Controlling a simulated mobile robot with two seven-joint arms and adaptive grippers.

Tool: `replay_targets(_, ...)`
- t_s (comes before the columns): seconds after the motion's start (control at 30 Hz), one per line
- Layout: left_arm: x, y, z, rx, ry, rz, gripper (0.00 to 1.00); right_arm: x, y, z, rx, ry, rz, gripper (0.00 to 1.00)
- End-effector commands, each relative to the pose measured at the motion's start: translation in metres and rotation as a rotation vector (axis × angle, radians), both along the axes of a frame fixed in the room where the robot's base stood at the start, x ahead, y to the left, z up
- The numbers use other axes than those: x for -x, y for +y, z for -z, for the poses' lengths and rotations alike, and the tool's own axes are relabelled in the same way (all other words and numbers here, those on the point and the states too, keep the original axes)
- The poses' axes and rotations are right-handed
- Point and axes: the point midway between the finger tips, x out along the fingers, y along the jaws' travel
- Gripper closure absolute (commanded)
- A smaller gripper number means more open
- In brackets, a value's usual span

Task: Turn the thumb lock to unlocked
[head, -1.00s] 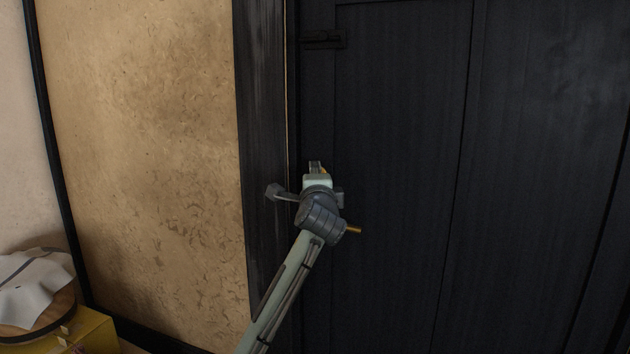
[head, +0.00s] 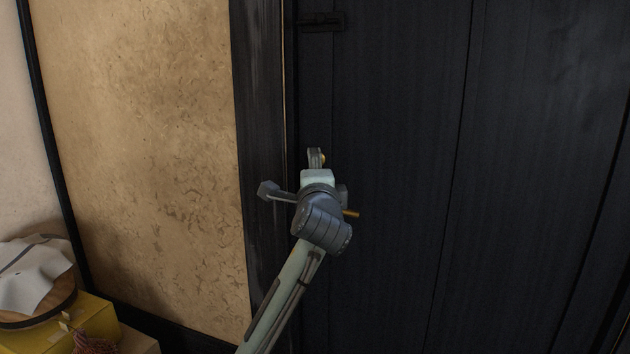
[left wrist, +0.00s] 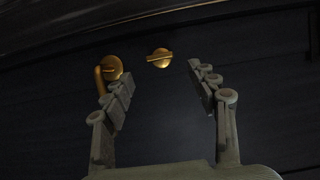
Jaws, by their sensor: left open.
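The thumb lock (left wrist: 159,58) is a small round brass knob with a raised bar on the dark door. In the left wrist view its bar lies nearly level across the picture. In the head view only a bit of its brass (head: 322,157) shows beside my left gripper (head: 316,158). In the left wrist view my left gripper (left wrist: 158,80) is open and empty. The lock sits beyond and between its two spread fingers, apparently untouched. A brass lever handle (left wrist: 110,70) is left of the lock, partly behind the left finger. My right gripper is in neither view.
The handle's end (head: 351,213) sticks out right of my wrist in the head view. A dark latch (head: 322,22) is higher on the door (head: 400,120). A dark post (head: 262,120) and clay wall (head: 150,150) stand left. Yellow boxes (head: 98,318) are low left.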

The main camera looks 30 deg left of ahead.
Motion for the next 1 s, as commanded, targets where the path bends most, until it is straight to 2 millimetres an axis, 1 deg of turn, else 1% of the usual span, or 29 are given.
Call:
replay_targets(0.03, 0.008, -0.007, 0.0, 0.001, -0.001, 0.003, 0.41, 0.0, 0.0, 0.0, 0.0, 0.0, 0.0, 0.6)
replay_targets(0.1, 0.018, -0.014, 0.0, 0.0, 0.0, 0.001, 0.41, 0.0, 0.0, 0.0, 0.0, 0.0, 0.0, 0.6)
replay_targets(0.2, 0.029, -0.022, 0.0, 0.0, 0.0, 0.002, 0.41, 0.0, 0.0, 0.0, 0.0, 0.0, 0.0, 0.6)
replay_targets(0.33, 0.036, -0.026, 0.0, 0.0, 0.0, 0.0, 0.41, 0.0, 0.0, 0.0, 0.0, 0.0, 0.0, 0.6)
replay_targets(0.87, 0.037, -0.027, 0.0, 0.0, 0.0, 0.0, 0.41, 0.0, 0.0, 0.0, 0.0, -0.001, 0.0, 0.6)
replay_targets(0.97, 0.035, -0.027, 0.006, 0.006, 0.009, 0.003, 0.41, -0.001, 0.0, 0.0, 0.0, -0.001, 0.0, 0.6)
replay_targets(1.0, 0.032, -0.028, 0.015, 0.017, 0.02, 0.008, 0.41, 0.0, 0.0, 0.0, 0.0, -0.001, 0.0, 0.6)
